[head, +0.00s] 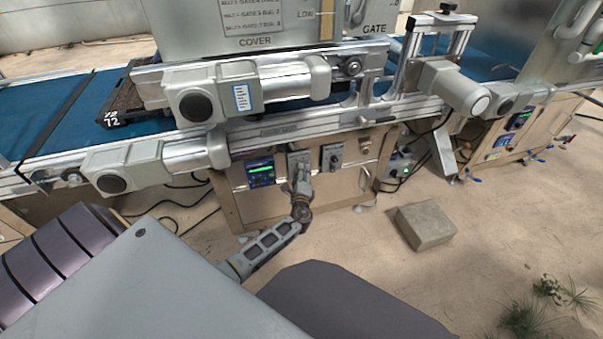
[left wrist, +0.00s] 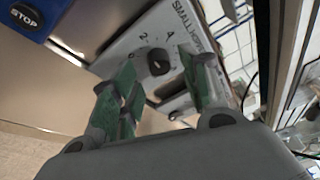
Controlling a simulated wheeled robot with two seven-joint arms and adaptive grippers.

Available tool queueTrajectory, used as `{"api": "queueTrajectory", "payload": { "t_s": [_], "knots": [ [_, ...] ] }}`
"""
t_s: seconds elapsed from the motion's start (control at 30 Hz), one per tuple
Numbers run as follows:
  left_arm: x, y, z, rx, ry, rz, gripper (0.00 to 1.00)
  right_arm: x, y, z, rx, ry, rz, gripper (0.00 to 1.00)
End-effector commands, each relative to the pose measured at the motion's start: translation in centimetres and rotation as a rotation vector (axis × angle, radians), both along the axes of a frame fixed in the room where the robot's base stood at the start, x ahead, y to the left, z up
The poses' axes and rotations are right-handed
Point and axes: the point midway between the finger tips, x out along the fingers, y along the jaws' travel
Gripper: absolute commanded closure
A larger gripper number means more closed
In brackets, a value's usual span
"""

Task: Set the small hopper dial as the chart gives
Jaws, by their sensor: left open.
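The small hopper dial (left wrist: 158,62) is a black round knob on a pale plate (left wrist: 135,42) lettered "SMALL" and, partly covered, more; numbers including 2 and 4 surround it. Where its pointer stands is too small to tell. My left gripper (left wrist: 160,70) is open, its green-padded fingers on either side of the dial; I cannot tell whether they touch it. In the head view my left gripper (head: 299,186) is in front of the plate (head: 294,157) and hides its lower part. A chart (head: 252,14) is on the cover above, cut off at the top, its values unclear. My right gripper is out of view.
A blue panel (head: 261,173) with a green display is left of the plate; its STOP button (left wrist: 24,15) shows in the wrist view. Another dial plate (head: 332,157) is just to the right. A grey block (head: 424,225) lies on the floor. The conveyor frame (head: 275,128) overhangs the cabinet.

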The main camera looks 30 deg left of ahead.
Motion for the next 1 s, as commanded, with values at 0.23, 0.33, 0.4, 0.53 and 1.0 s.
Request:
{"api": "queueTrajectory", "payload": {
  "t_s": [0.23,0.33,0.4,0.53,1.0],
  "knots": [
    [-2.2,-1.3,0.1,-0.002,0.001,-0.001,0.55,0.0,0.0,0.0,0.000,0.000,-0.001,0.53],
    [-3.1,-1.9,0.2,-0.002,0.001,-0.001,0.55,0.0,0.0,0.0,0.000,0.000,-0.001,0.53],
    [-3.8,-2.3,0.2,-0.001,0.002,0.000,0.55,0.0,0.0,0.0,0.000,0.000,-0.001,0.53],
    [-5.0,-3.0,0.3,0.000,0.002,0.000,0.55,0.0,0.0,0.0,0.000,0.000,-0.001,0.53],
    [-8.7,-5.3,0.6,-0.001,0.002,0.001,0.55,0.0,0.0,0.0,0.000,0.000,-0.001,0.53]
  ]
}}
